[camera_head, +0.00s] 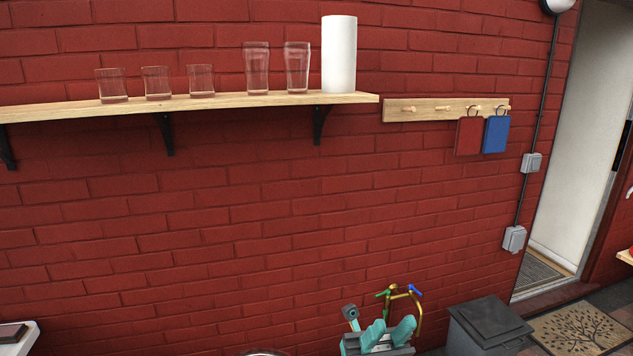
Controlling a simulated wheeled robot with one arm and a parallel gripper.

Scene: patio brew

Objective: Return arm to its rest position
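My gripper (391,326) shows at the bottom edge, right of the middle, with teal fingers on a dark grey body. The two fingers point up and stand apart, so it looks open. I see nothing held between them. A small grey and teal part rises to its left. The rest of my arm is below the picture and hidden.
A brass tap frame (419,312) with green and blue handles shows close behind the gripper; its base is hidden. A dark lidded bin (486,322) stands to the right. A wooden shelf (220,101) with several glasses and a paper roll (339,55) is high on the brick wall.

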